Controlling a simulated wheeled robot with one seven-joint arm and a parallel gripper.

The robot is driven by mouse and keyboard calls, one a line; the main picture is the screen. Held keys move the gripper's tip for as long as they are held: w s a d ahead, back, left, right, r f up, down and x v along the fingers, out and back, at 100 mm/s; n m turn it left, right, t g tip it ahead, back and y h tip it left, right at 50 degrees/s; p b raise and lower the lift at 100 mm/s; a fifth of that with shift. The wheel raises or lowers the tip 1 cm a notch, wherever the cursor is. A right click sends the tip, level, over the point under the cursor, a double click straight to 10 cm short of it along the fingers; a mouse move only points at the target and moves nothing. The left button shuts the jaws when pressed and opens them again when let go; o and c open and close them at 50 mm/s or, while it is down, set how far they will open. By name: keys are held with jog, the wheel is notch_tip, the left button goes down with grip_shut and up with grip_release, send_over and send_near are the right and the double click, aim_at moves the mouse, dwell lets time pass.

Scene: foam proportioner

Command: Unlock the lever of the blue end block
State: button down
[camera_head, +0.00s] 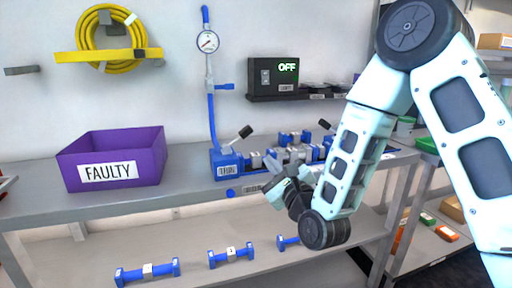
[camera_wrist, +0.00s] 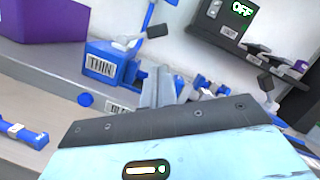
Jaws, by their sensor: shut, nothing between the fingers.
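The blue end block (camera_head: 228,165) stands on the bench at the left end of the blue and grey assembly. In the wrist view the block (camera_wrist: 122,56) carries a label reading THIN. Its lever has a black handle (camera_head: 245,132) that leans up and to the right; the handle also shows in the wrist view (camera_wrist: 157,31). A second black-handled lever (camera_head: 325,124) stands at the assembly's right end. My gripper (camera_head: 273,188) is shut and empty in front of the assembly, right of the THIN block. Its fingers (camera_wrist: 160,88) hide part of the assembly in the wrist view.
A purple FAULTY bin (camera_head: 112,160) stands left on the bench. A blue pipe with a gauge (camera_head: 207,41) rises above the block. A box (camera_head: 272,76) reading OFF is on the wall. Blue parts (camera_head: 147,272) lie on the lower shelf. The bench between bin and block is clear.

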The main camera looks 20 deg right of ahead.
aim_at(238, 137)
jog(key=p+x, duration=0.1)
jog(key=x, duration=0.9)
